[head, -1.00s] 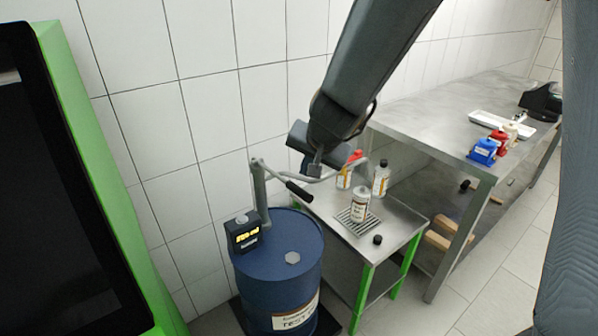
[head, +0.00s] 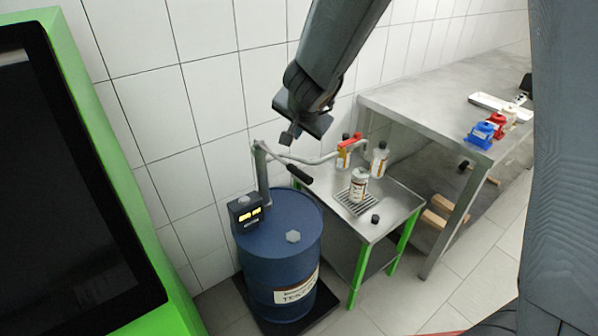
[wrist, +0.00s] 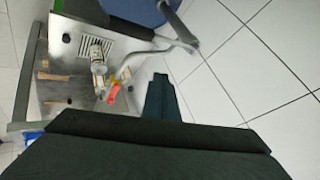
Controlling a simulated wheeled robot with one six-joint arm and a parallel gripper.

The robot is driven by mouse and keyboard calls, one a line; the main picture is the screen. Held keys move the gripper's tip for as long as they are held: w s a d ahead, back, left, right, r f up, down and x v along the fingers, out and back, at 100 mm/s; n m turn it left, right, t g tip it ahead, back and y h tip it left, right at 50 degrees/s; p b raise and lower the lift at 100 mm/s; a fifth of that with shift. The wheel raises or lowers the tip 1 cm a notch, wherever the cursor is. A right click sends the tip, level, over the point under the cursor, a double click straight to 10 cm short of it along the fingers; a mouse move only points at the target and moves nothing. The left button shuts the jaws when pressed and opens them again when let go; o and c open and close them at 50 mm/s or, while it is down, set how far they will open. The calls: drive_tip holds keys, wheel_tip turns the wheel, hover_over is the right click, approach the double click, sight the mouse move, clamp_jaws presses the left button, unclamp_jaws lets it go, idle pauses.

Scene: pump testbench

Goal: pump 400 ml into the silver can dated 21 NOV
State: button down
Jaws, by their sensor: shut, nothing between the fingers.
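The pump stands on the blue drum (head: 277,265); its dark-gripped handle (head: 299,174) points right and slightly down. The pump's display (head: 249,213) shows yellow digits too small to read. The spout pipe (head: 315,159) reaches right over the small steel table. A silver can (head: 358,188) with a label stands upright on the grate there; its date is not legible. It also shows in the wrist view (wrist: 97,62). My gripper (head: 287,139) is shut and empty, above the pump, apart from the handle.
A black cap (head: 375,218) lies at the small table's front. Blue and red small containers (head: 481,134) stand on the larger steel bench (head: 420,100) at right. A green-framed dark panel (head: 70,180) fills the left. White tiled wall is close behind the drum.

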drive_tip(key=b, duration=0.6)
hover_over(299, 173)
drive_tip(key=shift+w+a+f, duration=0.1)
drive_tip(key=shift+w+f, duration=0.05)
drive_tip(key=shift+f, duration=1.25)
drive_tip(key=shift+w+f, duration=0.15)
drive_tip(key=shift+f, duration=1.2)
drive_tip(key=shift+s+f+b, duration=0.2)
drive_tip(key=shift+f+b, duration=1.1)
drive_tip(key=shift+b, duration=0.05)
drive_tip(key=shift+f+b, duration=0.35)
drive_tip(key=shift+f, duration=0.1)
